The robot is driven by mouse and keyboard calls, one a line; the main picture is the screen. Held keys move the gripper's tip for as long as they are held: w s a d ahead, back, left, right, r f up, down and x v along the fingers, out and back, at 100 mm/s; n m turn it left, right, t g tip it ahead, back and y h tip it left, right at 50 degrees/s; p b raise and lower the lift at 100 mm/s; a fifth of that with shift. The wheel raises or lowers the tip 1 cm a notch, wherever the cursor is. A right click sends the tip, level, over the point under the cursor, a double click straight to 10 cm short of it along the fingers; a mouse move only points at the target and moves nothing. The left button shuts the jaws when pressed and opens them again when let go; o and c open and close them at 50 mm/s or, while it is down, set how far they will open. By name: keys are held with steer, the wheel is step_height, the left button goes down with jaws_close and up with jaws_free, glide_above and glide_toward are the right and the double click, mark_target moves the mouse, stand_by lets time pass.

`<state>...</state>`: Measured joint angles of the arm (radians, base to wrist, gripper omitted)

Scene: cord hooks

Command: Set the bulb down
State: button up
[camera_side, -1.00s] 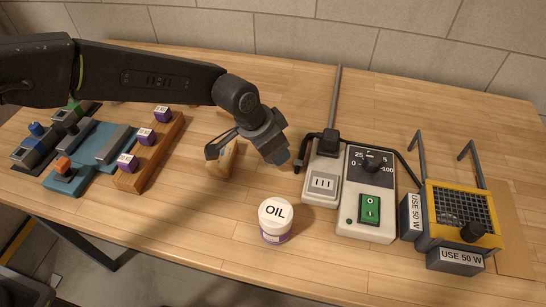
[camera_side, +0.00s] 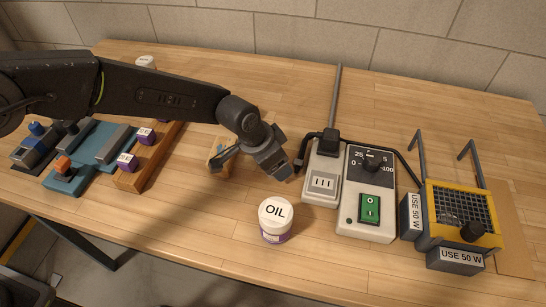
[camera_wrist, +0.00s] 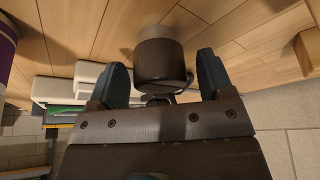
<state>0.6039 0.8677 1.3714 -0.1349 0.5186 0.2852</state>
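My gripper (camera_side: 281,171) hangs low over the table, just left of the grey power box, tilted down to the right. In the wrist view its two fingers (camera_wrist: 163,75) stand apart on either side of a dark, rounded cylinder (camera_wrist: 162,62) with a greyer end. A narrow gap shows at the right finger; contact on the left is unclear. I cannot tell whether this cylinder is the bulb or whether it is gripped. No bulb can be made out in the side view, where the fingers may hide it.
A white OIL jar (camera_side: 276,218) stands close in front of my gripper. A power box (camera_side: 324,187) with a black plug and cord, a dial box (camera_side: 365,215) and a yellow caged lamp (camera_side: 460,215) stand right. A wooden rack (camera_side: 150,167) is left.

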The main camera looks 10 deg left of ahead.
steer(key=shift+r, duration=0.1)
steer(key=shift+r, duration=0.3)
steer(key=v, duration=1.1)
steer(key=shift+s+a+r, duration=0.15)
steer(key=shift+r, duration=0.1)
steer(key=s+a+r+n, duration=0.1)
steer(key=s+a+r, duration=0.1)
steer(key=a+r, duration=0.3)
steer(key=s+a+r+n+t+y, duration=0.1)
steer(key=s+a+r+n, duration=0.15)
steer(key=a, duration=0.45)
steer(key=s+a+r+n, duration=0.1)
steer(key=s+a+r, duration=0.1)
steer(key=a+r, duration=0.3)
steer(key=s+a+f+n+t+y, duration=0.1)
steer(key=s+a+n, duration=0.3)
steer(key=s+a, duration=1)
steer(key=shift+s+f+y, duration=0.6)
steer(key=shift+s+f, duration=0.05)
steer(key=shift+s, duration=0.3)
